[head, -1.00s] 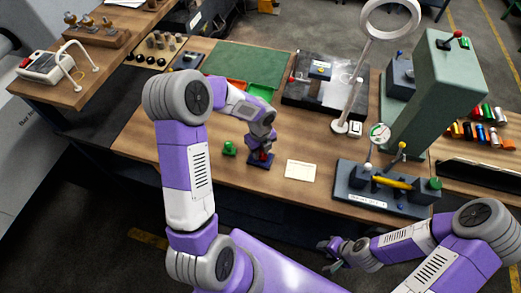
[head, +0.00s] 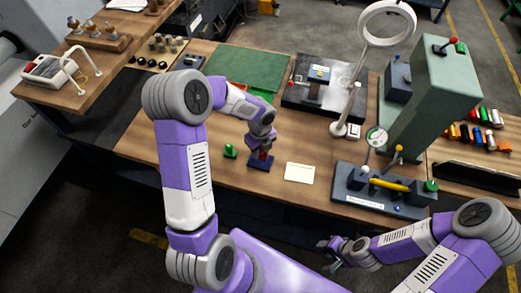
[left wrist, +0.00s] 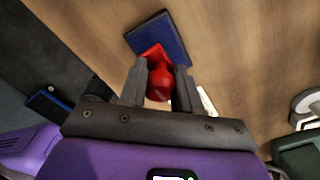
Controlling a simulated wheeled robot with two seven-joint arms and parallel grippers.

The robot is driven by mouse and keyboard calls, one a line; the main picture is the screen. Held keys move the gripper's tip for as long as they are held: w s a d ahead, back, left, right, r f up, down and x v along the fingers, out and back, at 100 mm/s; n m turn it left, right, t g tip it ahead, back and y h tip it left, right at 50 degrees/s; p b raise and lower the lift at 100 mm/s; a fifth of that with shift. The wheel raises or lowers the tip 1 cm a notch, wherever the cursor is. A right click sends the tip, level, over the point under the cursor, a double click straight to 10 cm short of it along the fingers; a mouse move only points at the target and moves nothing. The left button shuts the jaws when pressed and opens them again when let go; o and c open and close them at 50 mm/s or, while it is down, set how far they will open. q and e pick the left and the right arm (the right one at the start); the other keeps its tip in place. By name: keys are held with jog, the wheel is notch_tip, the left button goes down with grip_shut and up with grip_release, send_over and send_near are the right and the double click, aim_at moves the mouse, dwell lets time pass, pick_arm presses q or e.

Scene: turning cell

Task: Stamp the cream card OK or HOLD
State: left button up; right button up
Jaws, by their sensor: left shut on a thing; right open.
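My left gripper (head: 262,143) is shut on a red stamp (head: 265,154), which also shows between the fingers in the left wrist view (left wrist: 159,82). The stamp is over the dark blue ink pad (head: 255,164), seen also in the left wrist view (left wrist: 160,36). I cannot tell whether stamp and pad touch. A green stamp (head: 230,151) stands on the bench left of the pad. The cream card (head: 299,173) lies flat to the right of the pad, with no clear mark visible. My right gripper (head: 332,245) is open and empty, low in front of the bench.
A dark fixture with a yellow handle (head: 388,186) stands right of the card. A ring lamp on a pole (head: 348,100) and a green press (head: 425,95) stand behind. A green mat (head: 247,66) and trays lie at the back. Bench around the card is clear.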

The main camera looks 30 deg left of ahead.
pick_arm(q)
jog(key=shift+r+p, duration=1.85)
jog(key=shift+r, duration=0.55)
jog(key=shift+f, duration=0.1)
